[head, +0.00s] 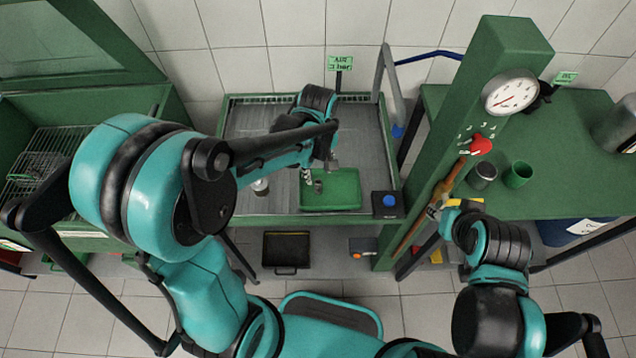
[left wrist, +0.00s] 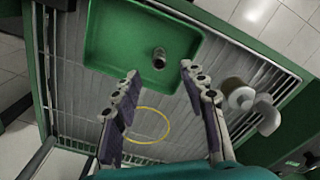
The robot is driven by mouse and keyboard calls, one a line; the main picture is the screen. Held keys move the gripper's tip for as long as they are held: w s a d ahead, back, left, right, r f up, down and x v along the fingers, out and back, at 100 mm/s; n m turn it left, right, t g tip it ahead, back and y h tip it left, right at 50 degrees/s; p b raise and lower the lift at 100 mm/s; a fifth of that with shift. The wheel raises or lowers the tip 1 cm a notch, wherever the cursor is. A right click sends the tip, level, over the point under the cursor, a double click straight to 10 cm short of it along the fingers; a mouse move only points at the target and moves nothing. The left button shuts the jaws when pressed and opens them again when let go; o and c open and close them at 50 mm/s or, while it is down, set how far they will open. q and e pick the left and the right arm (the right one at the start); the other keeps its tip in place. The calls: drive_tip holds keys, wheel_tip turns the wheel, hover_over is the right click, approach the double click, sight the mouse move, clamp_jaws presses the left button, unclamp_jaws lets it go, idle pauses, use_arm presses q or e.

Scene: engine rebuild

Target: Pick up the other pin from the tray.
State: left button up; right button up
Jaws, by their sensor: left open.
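The green tray (head: 345,202) lies on the grey slatted bench top; it also shows in the left wrist view (left wrist: 110,45). One short metal pin (left wrist: 159,58) is in the tray, near its edge on the gripper's side; it shows small in the head view (head: 318,187). My left gripper (left wrist: 160,80) is open and empty, its two fingers spread on either side of the pin's line and apart from it. In the head view the left gripper (head: 308,176) hangs over the tray's left part. My right gripper (head: 440,210) is beside the green post, its fingers unclear.
A yellow ring (left wrist: 150,125) lies on the slats below the left gripper. A grey metal part (left wrist: 242,97) stands right of the fingers. A blue-button box (head: 384,204) is right of the tray. The green post (head: 470,110) with a gauge (head: 511,92) rises between the benches.

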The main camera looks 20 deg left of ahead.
sight(319, 182)
use_arm(q)
wheel_tip(319, 182, down, 8)
drive_tip(key=b, duration=0.3)
drive_tip(key=shift+w+f, duration=0.1)
drive_tip(key=shift+c, duration=0.4)
clamp_jaws()
